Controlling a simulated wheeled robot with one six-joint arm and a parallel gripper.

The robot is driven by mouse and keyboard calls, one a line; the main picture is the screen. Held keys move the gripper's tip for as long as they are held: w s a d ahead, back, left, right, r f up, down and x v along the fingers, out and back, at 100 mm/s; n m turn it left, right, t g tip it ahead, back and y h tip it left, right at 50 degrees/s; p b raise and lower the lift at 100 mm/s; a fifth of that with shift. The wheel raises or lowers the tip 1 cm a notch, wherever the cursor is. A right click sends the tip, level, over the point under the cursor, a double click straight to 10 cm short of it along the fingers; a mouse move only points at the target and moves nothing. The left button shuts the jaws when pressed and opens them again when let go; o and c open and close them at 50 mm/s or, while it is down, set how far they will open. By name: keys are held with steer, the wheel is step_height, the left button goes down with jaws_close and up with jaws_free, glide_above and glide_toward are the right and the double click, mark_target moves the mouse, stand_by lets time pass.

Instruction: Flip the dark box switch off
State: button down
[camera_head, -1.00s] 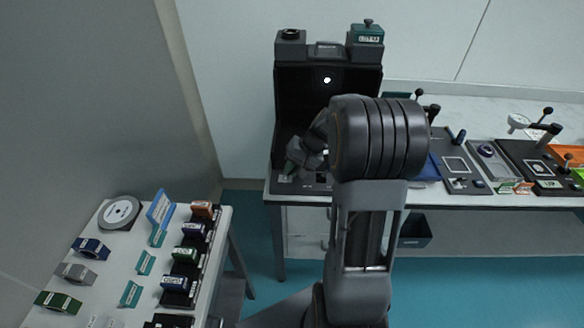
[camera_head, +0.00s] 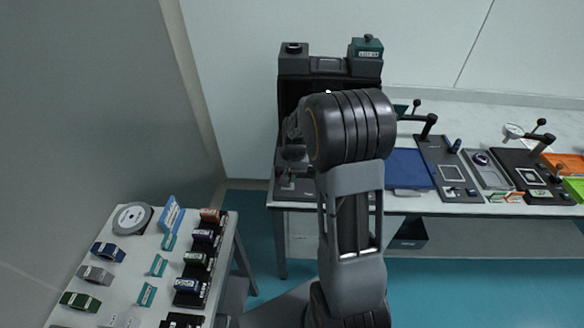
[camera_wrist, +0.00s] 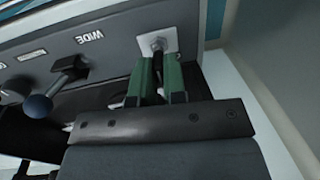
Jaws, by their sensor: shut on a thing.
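The dark box (camera_head: 328,66) stands at the left end of the far table, with its open front partly behind my arm. In the wrist view its grey panel (camera_wrist: 115,48) carries a light square plate with a metal toggle switch (camera_wrist: 158,43). My gripper (camera_wrist: 160,72) has green fingers on either side of the switch's lever, shut on it. The fingers hide most of the lever, so its exact tilt is hard to tell. In the head view my arm hides the fingertips and the switch.
A lever with a blue-grey ball knob (camera_wrist: 39,106) sticks out beside the switch, near the word WIDE. To the right on the far table are a blue mat (camera_head: 408,168) and several fixtures. A near-left table (camera_head: 130,262) holds small labelled blocks.

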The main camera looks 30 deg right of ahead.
steer(key=h, duration=0.1)
steer(key=w+a+g+h+p, duration=0.1)
steer(key=h, duration=0.1)
steer(key=shift+a+g, duration=0.25)
steer(key=shift+g, duration=0.05)
steer(key=shift+w+a+f+g+h+b, duration=0.15)
steer(key=shift+a+g+h+b, duration=0.2)
steer(key=shift+h, duration=0.45)
steer(key=shift+w+a+f+g+h+b, duration=0.15)
steer(key=shift+g+h+b, duration=0.15)
steer(key=shift+g+h, duration=0.4)
steer(key=shift+s+h, duration=0.1)
steer(key=shift+h, duration=0.2)
steer(key=c, duration=1.2)
jaws_free()
steer(key=shift+a+r, duration=0.1)
steer(key=v, duration=1.3)
steer(key=shift+a+r, duration=0.15)
steer(key=shift+r, duration=0.15)
